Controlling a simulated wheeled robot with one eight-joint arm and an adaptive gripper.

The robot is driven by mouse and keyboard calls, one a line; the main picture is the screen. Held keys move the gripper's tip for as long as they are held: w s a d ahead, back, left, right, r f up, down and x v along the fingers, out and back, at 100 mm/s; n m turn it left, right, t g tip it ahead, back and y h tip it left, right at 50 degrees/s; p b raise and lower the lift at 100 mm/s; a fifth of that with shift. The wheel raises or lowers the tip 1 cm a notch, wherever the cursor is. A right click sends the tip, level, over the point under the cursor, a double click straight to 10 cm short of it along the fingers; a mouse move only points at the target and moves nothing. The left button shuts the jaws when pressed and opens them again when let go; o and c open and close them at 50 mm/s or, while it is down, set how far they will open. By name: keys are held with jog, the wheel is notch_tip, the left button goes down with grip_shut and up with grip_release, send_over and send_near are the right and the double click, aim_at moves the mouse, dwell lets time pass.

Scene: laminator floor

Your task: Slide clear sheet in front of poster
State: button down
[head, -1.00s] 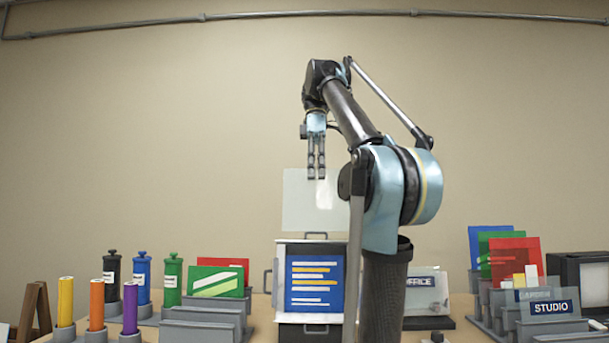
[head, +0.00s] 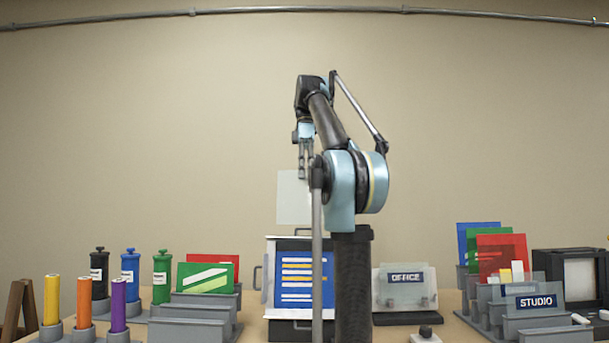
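The clear sheet (head: 293,205) is a pale see-through panel hanging upright below my gripper (head: 306,177). The gripper's fingers are close together over the sheet's upper part, shut on it. The sheet's lower edge is just above the top of a white and dark upright holder (head: 269,270). The blue poster (head: 291,280) with yellow and white stripes stands at the holder's front. My arm hides part of the poster and of the sheet's right side. I cannot tell how the sheet lines up in depth with the poster.
Yellow, orange and purple rolls and several canisters (head: 131,272) stand at left, beside a grey rack (head: 193,330) and red and green panels (head: 205,278). At right are the OFFICE sign (head: 405,278), coloured panels (head: 503,250), the STUDIO sign (head: 540,302) and a black-framed box (head: 580,273).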

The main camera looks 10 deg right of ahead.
jog(key=shift+w+d+f, duration=0.2)
jog(key=shift+w+f, duration=0.15)
jog(key=shift+w, duration=0.6)
jog(key=shift+w+d+f, duration=0.15)
jog(key=shift+w+f, duration=0.25)
jog(key=shift+w, duration=0.55)
jog(key=shift+w+d+f, duration=0.2)
jog(key=shift+w+f, duration=0.15)
jog(key=shift+w, duration=0.6)
jog(key=shift+s, duration=0.15)
jog(key=shift+s+f, duration=0.2)
jog(key=shift+f, duration=0.7)
jog(key=shift+s+f, duration=0.15)
jog(key=shift+f, duration=0.75)
jog(key=shift+s+a+f, duration=0.1)
jog(key=shift+s+f, duration=0.2)
jog(key=shift+f, duration=1.45)
jog(key=shift+s+a+f, duration=0.1)
jog(key=shift+s+f, duration=0.2)
jog(key=shift+f, duration=1.5)
jog(key=shift+s+a+f, duration=0.1)
jog(key=shift+s+f, duration=0.2)
jog(key=shift+f, duration=1.45)
